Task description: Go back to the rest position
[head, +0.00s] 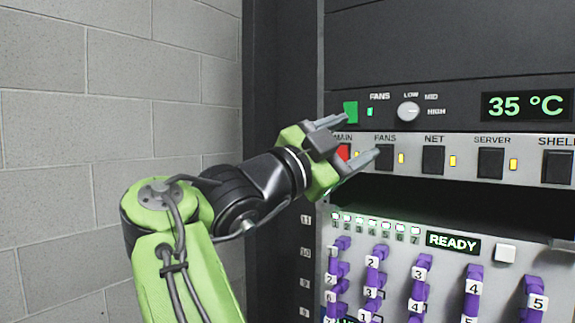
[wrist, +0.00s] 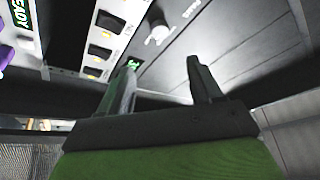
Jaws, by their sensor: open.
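My gripper (head: 358,138) is in front of the upper left part of the rack panel in the head view. Its two grey fingers are apart, with nothing seen between them. One finger lies close in front of the red MAIN switch (head: 343,152) and partly hides it; I cannot tell whether they touch. The fingers also show in the wrist view (wrist: 160,85), spread apart, with the panel behind them. My green and black arm reaches up from the lower left.
The fan knob (head: 408,111) and a 35 °C display (head: 526,105) are above a row of switches (head: 433,159). Below, a READY panel (head: 453,242) has several purple numbered handles (head: 472,290). A grey block wall (head: 60,130) stands at left.

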